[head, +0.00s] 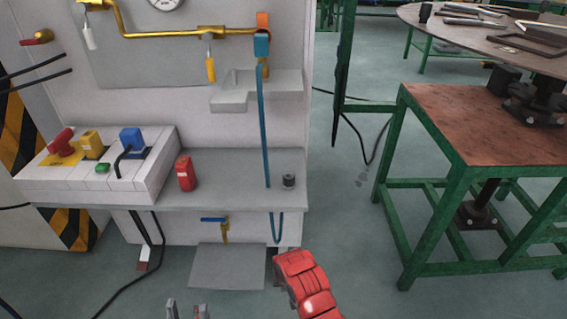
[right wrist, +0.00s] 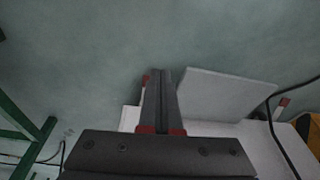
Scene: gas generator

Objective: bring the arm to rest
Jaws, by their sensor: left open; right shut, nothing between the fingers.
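My left gripper (head: 187,309) shows only as two grey fingertips at the bottom edge of the head view. They stand apart with nothing between them, in front of the machine. My right arm (head: 303,285) shows as a red link at the bottom middle of the head view, near the machine's lower right corner. Its fingers are not clear there. In the right wrist view my right gripper (right wrist: 159,100) has its two dark fingers together, with red at their bases, and holds nothing. Past the fingers lie the floor and a pale flat plate (right wrist: 225,92).
The generator panel's shelf (head: 235,180) holds a red block (head: 185,173) and a small dark cylinder (head: 289,181). A blue hose (head: 261,120) hangs down past the shelf. A green-framed table (head: 450,120) stands at the right. Floor between them is mostly clear.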

